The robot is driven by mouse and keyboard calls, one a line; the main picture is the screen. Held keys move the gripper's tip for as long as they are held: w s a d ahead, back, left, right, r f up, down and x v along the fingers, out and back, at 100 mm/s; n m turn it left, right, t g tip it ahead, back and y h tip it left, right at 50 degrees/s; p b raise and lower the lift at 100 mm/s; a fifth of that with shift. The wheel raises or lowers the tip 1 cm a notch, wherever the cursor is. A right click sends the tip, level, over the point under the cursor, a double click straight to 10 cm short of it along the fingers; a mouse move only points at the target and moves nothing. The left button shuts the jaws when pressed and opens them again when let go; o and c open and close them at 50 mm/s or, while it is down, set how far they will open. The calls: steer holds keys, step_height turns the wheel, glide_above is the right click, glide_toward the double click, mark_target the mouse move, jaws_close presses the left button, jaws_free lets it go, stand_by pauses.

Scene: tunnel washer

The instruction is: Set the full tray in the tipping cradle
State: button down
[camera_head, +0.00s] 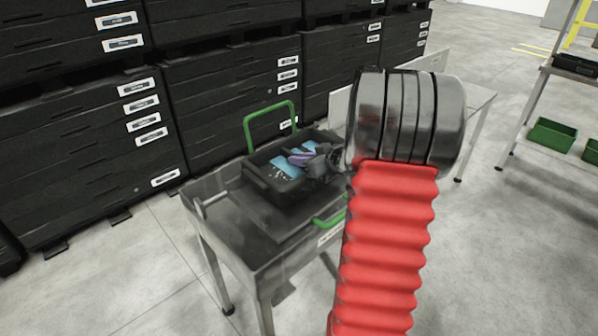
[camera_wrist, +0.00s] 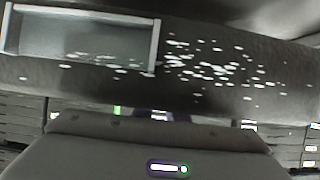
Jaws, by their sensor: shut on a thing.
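The black tray (camera_head: 262,184) holds blue pieces and small white specks. In the head view it sits over the left part of a steel bench, and I cannot tell whether it touches what is below. My gripper (camera_head: 318,160) is shut on the tray at its right side, partly hidden by my arm. A green hoop (camera_head: 270,116) stands behind the tray, and a green handle (camera_head: 330,218) shows in front. These may belong to the tipping cradle, whose shape is mostly hidden. In the wrist view, a dark speckled surface (camera_wrist: 215,75) fills the upper part.
The steel bench (camera_head: 235,232) has a bare dark top left and front of the tray. Stacked black drawers (camera_head: 230,100) stand close behind. A rack (camera_head: 545,75) with green bins (camera_head: 551,134) stands at right. Floor between bench and rack is clear.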

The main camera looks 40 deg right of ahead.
mark_target(300, 171)
steer(key=shift+f, duration=2.2)
steer(key=shift+f, duration=0.1)
steer(key=c, duration=1.8)
jaws_free()
steer(key=shift+o, duration=0.2)
steer(key=v, duration=1.2)
